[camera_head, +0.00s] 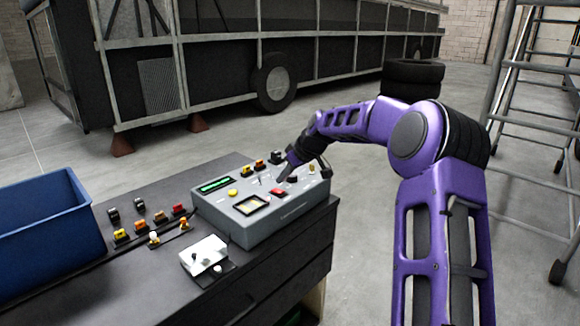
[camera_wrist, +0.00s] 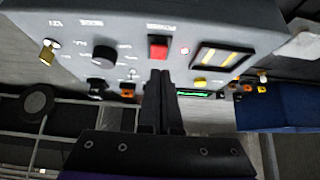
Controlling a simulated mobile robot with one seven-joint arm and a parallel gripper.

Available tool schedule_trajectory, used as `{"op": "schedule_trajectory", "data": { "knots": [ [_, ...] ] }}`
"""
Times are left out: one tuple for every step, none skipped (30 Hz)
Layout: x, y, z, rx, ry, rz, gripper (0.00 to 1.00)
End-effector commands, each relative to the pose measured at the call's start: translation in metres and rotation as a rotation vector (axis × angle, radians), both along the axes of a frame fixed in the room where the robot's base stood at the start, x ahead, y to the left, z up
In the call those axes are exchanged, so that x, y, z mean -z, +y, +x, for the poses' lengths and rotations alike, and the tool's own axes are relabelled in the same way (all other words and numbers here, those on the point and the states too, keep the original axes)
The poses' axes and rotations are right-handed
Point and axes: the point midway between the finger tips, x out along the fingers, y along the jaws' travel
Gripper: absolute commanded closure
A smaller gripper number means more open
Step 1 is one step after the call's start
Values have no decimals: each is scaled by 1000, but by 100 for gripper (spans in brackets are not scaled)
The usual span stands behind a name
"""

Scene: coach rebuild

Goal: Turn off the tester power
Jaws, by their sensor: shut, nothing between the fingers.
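The tester is a grey box (camera_head: 262,222) on the bench, with a lit green display (camera_head: 214,185), a meter (camera_head: 252,205) and several controls. Its red power switch (camera_head: 278,192) is on the top panel; in the wrist view the red switch (camera_wrist: 158,47) sits under a "POWER" label, beside a small glowing red light (camera_wrist: 185,50). My gripper (camera_head: 291,175) reaches over the panel from the right. In the wrist view my gripper (camera_wrist: 160,72) is shut and empty, its tips just short of the red switch. I cannot tell whether they touch it.
A white box with a lever (camera_head: 204,254) and several coloured connectors stand left of the tester. A blue bin (camera_head: 50,235) is at the far left. A coach (camera_head: 220,70) and a ladder (camera_head: 500,90) stand behind.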

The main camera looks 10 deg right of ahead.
Motion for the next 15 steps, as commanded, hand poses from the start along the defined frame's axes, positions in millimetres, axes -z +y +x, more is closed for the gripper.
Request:
{"op": "schedule_trajectory", "data": {
  "knots": [
    [9,-2,-2,2,2,1,100],
    [13,-3,-2,3,1,0,100],
    [17,-3,-2,4,2,1,100],
    [19,-4,-3,4,2,1,100],
    [22,-4,-3,3,1,0,100],
    [24,-4,-3,3,1,1,100],
    [25,-4,-3,3,1,1,100],
    [26,-4,-4,2,0,0,100],
    [27,-4,-4,2,0,0,100],
    [27,-4,-4,2,0,0,100],
    [27,-4,-4,2,-1,-1,100],
    [27,-4,-4,2,-1,-1,100],
    [27,-4,-4,2,-1,-1,100],
    [27,-4,-4,2,-1,-1,100],
    [27,-4,-4,2,-1,-1,100]
  ]
}}
